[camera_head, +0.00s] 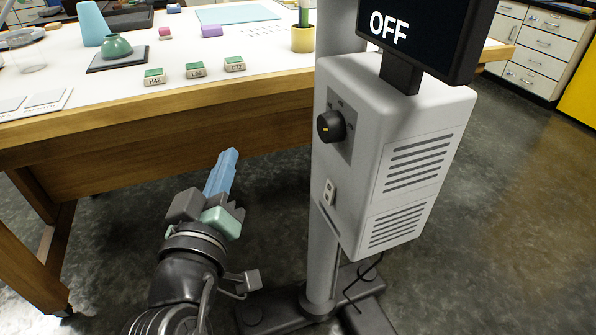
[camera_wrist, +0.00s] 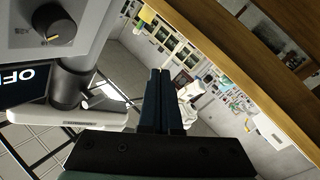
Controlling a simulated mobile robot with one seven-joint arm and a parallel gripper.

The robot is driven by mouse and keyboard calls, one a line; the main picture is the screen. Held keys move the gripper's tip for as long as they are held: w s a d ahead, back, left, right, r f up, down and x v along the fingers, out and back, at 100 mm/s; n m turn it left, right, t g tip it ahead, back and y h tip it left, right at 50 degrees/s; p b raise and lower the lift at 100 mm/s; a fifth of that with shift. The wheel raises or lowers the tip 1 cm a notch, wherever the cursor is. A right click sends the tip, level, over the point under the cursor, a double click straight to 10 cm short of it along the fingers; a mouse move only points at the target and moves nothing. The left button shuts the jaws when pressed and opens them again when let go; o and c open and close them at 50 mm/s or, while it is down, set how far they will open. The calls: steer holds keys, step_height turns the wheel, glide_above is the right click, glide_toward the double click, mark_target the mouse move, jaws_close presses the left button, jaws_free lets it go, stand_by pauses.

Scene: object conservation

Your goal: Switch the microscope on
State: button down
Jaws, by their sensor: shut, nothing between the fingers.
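The microscope's control box (camera_head: 375,150) is a white-grey vented unit on a grey pole, with a black screen (camera_head: 415,30) above it that reads OFF. A black knob (camera_head: 331,126) with a yellow mark is on its left face, and a small light switch (camera_head: 329,192) is lower on that face. My gripper (camera_head: 231,155) is shut and empty, left of the box and apart from it, in front of the table's edge. In the wrist view the shut fingers (camera_wrist: 160,75) point up the picture; the knob (camera_wrist: 54,24) shows at the upper left, beside part of the screen (camera_wrist: 25,82).
A wooden table (camera_head: 230,110) with a white top stands behind my gripper. It carries labelled green-topped blocks (camera_head: 195,70), a green bowl-like object (camera_head: 117,46) and a yellow pot (camera_head: 303,38). The stand's dark base (camera_head: 320,305) is on the floor. Open floor lies to the right.

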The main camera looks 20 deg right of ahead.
steer(key=s+d+f+n+g+h+p, duration=0.1)
steer(key=s+f+n+g+h+p, duration=0.3)
steer(key=s+f+p, duration=0.5)
steer(key=s+n+p, duration=0.1)
steer(key=n+p, duration=0.1)
steer(key=p, duration=0.1)
steer(key=shift+d+f+n+g+h, duration=0.15)
steer(key=shift+d+n+g+h, duration=0.15)
steer(key=shift+d+h, duration=0.1)
steer(key=p, duration=0.2)
glide_toward(329, 192)
steer(key=w+d+f, duration=0.2)
steer(key=w+d, duration=0.1)
steer(key=w, duration=0.2)
steer(key=shift+w+d+f, duration=0.2)
steer(key=shift+w+d, duration=0.1)
steer(key=shift+d, duration=0.05)
steer(key=shift+b, duration=0.35)
